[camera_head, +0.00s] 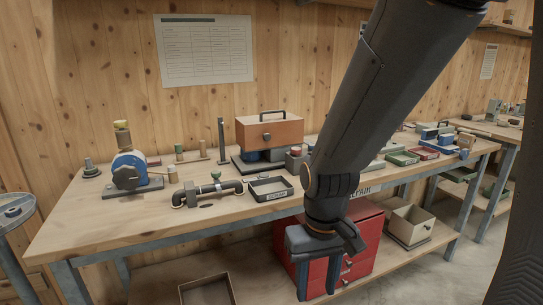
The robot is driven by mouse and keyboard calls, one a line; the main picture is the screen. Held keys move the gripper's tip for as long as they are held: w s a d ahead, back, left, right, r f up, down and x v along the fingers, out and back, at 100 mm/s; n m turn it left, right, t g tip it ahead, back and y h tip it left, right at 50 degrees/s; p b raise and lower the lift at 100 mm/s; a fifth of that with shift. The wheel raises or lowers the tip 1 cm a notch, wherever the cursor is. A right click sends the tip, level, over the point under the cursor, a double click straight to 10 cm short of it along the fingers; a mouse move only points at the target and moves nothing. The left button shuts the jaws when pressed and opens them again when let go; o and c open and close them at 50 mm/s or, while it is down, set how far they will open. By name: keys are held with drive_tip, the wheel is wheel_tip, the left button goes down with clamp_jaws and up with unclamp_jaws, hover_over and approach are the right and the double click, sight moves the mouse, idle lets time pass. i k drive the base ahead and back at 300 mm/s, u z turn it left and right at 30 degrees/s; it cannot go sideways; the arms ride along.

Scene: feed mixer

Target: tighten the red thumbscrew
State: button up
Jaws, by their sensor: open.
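A small red knob-like piece (296,150) sits on top of a grey block on the workbench, just right of the brown box. It may be the red thumbscrew, but it is too small to tell. My gripper (317,282) hangs fingers down in front of the bench's front edge, below the bench top and before a red drawer cabinet. It is open, with nothing seen between its fingers. It is apart from the red piece, which is farther back and higher in the picture. My arm crosses the picture from the top right and hides part of the bench.
The bench (110,228) carries a blue pump-like device (128,168), a dark pipe with a green-topped valve (208,190), a shallow black tray (262,195) and a brown box with a handle (270,132). A red cabinet (366,250) stands on the lower shelf.

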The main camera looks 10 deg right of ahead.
sight(296, 151)
drive_tip(key=u, duration=1.4)
drive_tip(key=i, duration=0.7)
drive_tip(key=z, duration=0.4)
